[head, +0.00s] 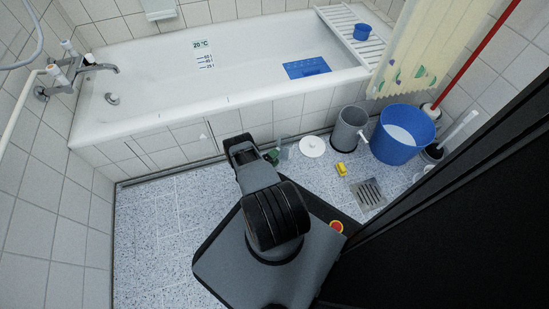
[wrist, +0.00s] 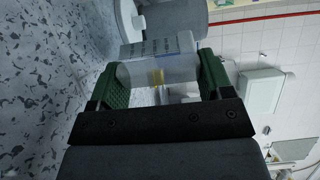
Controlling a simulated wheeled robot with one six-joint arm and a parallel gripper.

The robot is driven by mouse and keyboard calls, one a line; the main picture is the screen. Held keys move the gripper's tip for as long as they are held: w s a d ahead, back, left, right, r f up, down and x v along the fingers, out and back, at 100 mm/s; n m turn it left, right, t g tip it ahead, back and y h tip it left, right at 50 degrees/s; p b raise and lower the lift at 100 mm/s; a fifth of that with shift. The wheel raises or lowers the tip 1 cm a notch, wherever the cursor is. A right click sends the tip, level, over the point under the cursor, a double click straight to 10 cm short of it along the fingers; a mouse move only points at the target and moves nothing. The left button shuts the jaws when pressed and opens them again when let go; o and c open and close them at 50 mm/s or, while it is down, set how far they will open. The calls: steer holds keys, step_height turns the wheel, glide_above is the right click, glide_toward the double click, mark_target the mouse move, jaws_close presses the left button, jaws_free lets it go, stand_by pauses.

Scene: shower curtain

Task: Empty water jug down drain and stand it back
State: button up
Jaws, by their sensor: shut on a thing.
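In the wrist view, my gripper (wrist: 158,85) is shut on a clear, see-through jug (wrist: 150,50), with one green pad on each side. Dark marks and a yellowish patch show on or through it. I cannot tell the water level. In the head view, my gripper (head: 272,157) is low over the floor in front of the bathtub. Only a small pale part of the jug (head: 285,151) shows beside the green pad; my arm hides the rest. I cannot tell whether the jug touches the floor. The square floor drain grate (head: 369,194) lies uncovered to the right.
A white round lid-like disc (head: 312,147), a grey bin (head: 349,130), a blue bucket (head: 402,136) and a small yellow object (head: 341,169) stand or lie right of my gripper. The bathtub (head: 150,113) bounds the back. A dark panel (head: 470,220) closes the right. Floor at left (head: 160,230) is clear.

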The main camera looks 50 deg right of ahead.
steer(key=o, duration=1.6)
steer(key=shift+a, duration=0.1)
steer(key=shift+w+a, duration=0.15)
steer(key=shift+a, duration=0.2)
steer(key=shift+d, duration=0.1)
steer(key=shift+d, duration=0.1)
steer(key=shift+d, duration=0.3)
